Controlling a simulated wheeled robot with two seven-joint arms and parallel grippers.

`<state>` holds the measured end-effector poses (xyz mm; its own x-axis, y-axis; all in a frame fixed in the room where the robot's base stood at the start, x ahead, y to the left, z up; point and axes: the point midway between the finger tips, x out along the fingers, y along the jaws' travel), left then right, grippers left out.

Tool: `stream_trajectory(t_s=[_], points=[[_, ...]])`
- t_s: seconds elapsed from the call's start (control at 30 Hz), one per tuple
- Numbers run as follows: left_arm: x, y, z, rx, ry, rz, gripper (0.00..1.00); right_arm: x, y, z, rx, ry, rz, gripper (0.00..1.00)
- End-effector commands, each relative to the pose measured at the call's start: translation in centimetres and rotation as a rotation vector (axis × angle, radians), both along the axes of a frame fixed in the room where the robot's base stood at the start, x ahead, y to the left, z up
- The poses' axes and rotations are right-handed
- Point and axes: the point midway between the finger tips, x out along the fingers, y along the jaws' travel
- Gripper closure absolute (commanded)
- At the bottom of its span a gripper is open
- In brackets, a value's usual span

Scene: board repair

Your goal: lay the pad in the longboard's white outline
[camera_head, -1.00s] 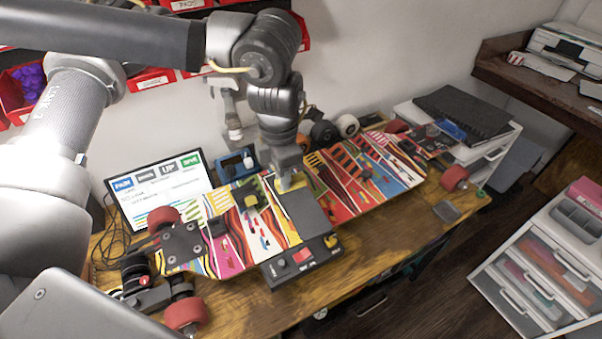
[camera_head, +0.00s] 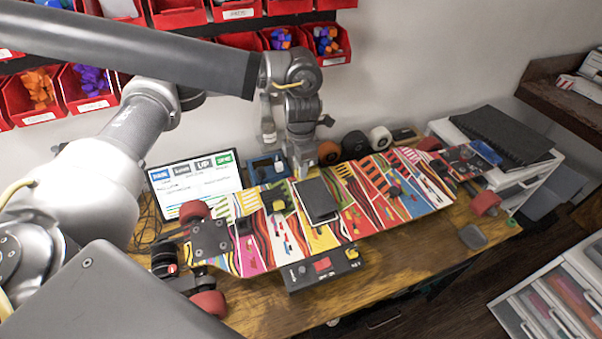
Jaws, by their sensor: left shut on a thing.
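The longboard (camera_head: 378,208) lies across the wooden bench, its deck striped in many colours. A dark grey rectangular pad (camera_head: 318,203) is over the middle of the deck. My left gripper (camera_head: 303,174) is shut on the pad's far end. I cannot tell whether the pad touches the deck or hovers just above it. My right gripper is not in view.
A black box with a red label (camera_head: 322,268) sits at the deck's near edge. Loose wheels (camera_head: 381,138) and a blue holder (camera_head: 267,168) stand behind the board. A screen (camera_head: 195,183) is at the left. A grey piece (camera_head: 472,236) lies on the bench at right.

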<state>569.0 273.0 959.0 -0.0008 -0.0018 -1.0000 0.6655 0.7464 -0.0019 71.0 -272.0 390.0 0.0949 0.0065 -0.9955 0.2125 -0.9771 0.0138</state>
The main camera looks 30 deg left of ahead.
Motion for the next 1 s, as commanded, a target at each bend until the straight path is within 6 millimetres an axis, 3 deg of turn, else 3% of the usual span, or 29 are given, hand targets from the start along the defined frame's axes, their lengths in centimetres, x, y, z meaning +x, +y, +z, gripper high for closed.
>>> stream_trajectory(t_s=[0.27, 0.57, 0.97, 1.0], points=[[0.5, 0.4, -0.9, -0.001, -0.001, 0.001, 1.0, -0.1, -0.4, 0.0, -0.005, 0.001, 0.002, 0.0], [0.7, 0.7, -4.1, 0.0, 0.001, 0.0, 1.0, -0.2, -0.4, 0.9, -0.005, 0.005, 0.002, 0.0], [0.8, 0.7, -4.8, 0.0, 0.0, -0.001, 1.0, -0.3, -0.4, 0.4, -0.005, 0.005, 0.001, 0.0], [0.8, 0.7, -4.8, 0.0, 0.0, -0.001, 0.83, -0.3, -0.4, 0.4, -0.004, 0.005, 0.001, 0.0]])
